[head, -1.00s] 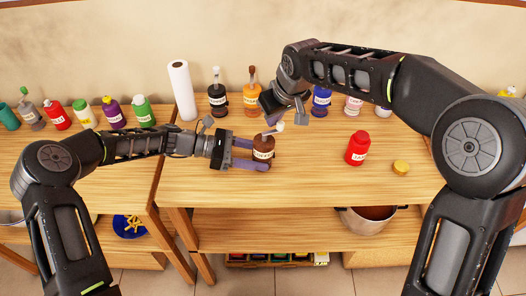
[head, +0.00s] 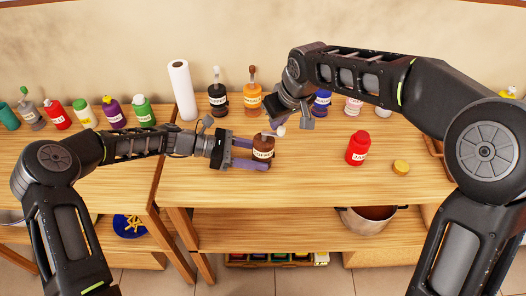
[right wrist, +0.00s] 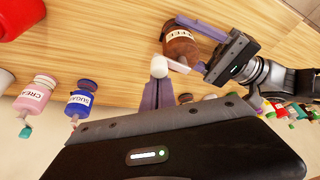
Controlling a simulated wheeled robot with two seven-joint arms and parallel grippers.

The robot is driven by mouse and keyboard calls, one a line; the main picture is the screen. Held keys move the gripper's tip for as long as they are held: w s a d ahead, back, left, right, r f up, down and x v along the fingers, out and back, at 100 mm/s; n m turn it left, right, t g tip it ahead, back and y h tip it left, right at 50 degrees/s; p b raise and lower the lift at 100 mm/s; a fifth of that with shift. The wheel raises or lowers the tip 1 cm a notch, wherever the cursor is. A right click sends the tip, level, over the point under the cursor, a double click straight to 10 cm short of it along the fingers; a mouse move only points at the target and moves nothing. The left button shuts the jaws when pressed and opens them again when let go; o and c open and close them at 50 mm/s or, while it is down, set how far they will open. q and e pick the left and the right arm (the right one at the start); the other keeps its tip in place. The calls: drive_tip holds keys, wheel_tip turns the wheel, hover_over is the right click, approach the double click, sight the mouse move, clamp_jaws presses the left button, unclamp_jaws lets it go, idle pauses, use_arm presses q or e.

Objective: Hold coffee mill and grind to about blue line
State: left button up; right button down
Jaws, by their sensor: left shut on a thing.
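The coffee mill (head: 263,148) is a brown jar with a white label and a crank on top ending in a white knob (head: 281,131). It stands upright on the wooden table. My left gripper (head: 262,154) is shut on its body from the left. In the right wrist view, the mill (right wrist: 181,46) is at the top, with the crank pointing toward the white knob (right wrist: 159,67). My right gripper (right wrist: 157,88) has its purple fingers close together at the knob; whether they clamp it is unclear. No blue line is visible.
A red jar (head: 358,149) and a yellow lid (head: 401,167) stand to the right. An orange bottle (head: 249,101), a black bottle (head: 218,99) and a blue sugar jar (head: 322,102) line the back. The table's front is clear. A pot (head: 365,219) sits on the lower shelf.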

sight(279, 135)
drive_tip(key=shift+s, duration=0.15)
idle(0.4)
drive_tip(key=shift+s+d, duration=0.2)
drive_tip(key=shift+s, duration=0.25)
idle(0.4)
drive_tip(key=shift+s+d, duration=0.1)
drive_tip(key=shift+s, duration=0.2)
idle(0.3)
drive_tip(key=shift+s, duration=0.15)
drive_tip(key=shift+s, duration=0.85)
